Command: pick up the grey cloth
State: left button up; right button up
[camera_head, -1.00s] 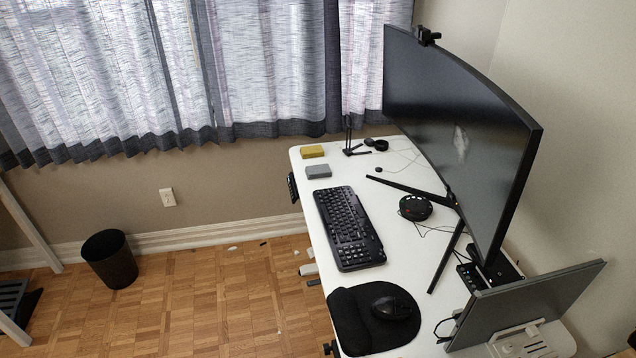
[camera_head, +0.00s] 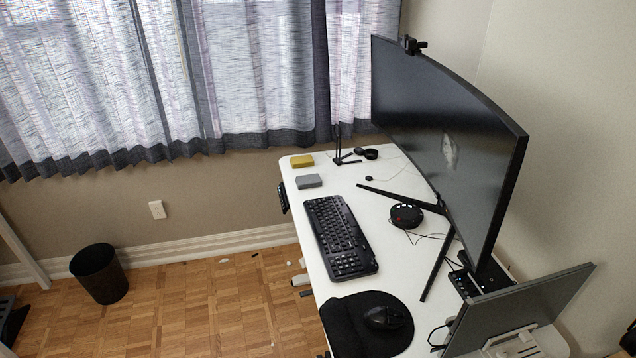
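A small grey folded block, which looks like the grey cloth (camera_head: 309,181), lies flat on the white desk near its left edge. It sits just beyond the far end of the black keyboard (camera_head: 340,237). A similar yellow block (camera_head: 302,161) lies a little farther back, with a small gap between them. Neither of my grippers shows in the head view, so nothing is seen touching the grey cloth.
The white desk (camera_head: 388,262) also holds a mouse on a black pad (camera_head: 345,322), a round black device (camera_head: 406,215), a large curved monitor (camera_head: 445,140) on splayed legs and a laptop (camera_head: 520,308). A black bin (camera_head: 99,274) stands on the open wooden floor.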

aim_at(313, 180)
jog(key=i+j+z, duration=0.1)
jog(key=z, duration=0.25)
jog(key=i+j+z, duration=0.1)
jog(key=z, duration=0.2)
jog(key=i+j+z, duration=0.2)
jog(key=j, duration=0.2)
jog(key=j+z, duration=0.15)
jog(key=j, duration=0.2)
jog(key=i+j+z, duration=0.2)
jog(key=j, duration=0.25)
jog(key=i+j, duration=0.1)
jog(key=j, duration=0.55)
jog(key=i+j+z, duration=0.1)
jog(key=j, duration=0.55)
jog(key=i+j, duration=0.15)
jog(key=j, duration=0.5)
jog(key=i+j, duration=0.1)
jog(key=j, duration=0.55)
jog(key=i+j+z, duration=0.1)
jog(key=j, duration=0.55)
